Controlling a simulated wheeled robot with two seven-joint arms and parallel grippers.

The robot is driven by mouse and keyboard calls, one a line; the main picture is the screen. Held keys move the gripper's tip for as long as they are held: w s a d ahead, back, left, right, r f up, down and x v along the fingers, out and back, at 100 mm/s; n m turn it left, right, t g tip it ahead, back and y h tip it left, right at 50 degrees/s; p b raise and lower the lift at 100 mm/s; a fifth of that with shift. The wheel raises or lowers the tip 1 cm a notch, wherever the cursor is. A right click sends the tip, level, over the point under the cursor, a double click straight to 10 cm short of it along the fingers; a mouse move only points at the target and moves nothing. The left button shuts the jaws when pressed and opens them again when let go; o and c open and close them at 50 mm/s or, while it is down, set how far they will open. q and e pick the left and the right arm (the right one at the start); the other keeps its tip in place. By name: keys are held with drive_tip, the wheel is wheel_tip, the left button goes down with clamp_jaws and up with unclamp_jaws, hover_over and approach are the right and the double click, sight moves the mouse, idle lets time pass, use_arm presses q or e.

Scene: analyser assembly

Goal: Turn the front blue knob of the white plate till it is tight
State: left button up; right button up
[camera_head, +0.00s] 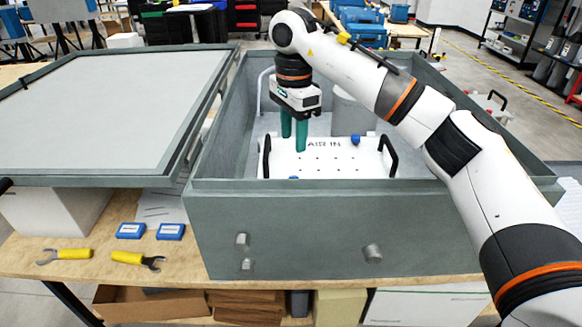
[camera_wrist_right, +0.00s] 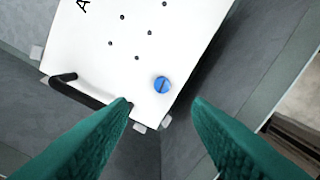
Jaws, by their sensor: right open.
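The front blue knob (camera_head: 293,178) is at the plate's front edge, mostly hidden by the box's front wall. A second blue knob (camera_head: 355,139) sits at the back. My right gripper (camera_head: 294,143) points down over the left part of the plate, open and empty. In the right wrist view, a slotted blue knob (camera_wrist_right: 162,84), apparently the front one, lies beyond and between the open teal fingers (camera_wrist_right: 162,104), not touching them. My left gripper is out of view.
The grey box's front wall (camera_head: 325,230) rises in front of the plate. A large grey lid (camera_head: 110,85) lies to the left. Yellow-handled wrenches (camera_head: 128,258) and blue boxes (camera_head: 131,230) lie on the wooden table. A black handle (camera_wrist_right: 85,92) is close to the left finger.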

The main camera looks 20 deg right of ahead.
drive_tip(key=f+p, duration=0.1)
drive_tip(key=f, duration=0.9)
drive_tip(key=shift+s+p, duration=0.2)
drive_tip(key=shift+p, duration=0.2)
drive_tip(key=shift+f, duration=0.2)
drive_tip(key=shift+w, duration=0.1)
clamp_jaws()
drive_tip(key=shift+m, duration=0.4)
drive_tip(key=shift+m+b, duration=0.3)
drive_tip(key=shift+m, duration=0.1)
unclamp_jaws()
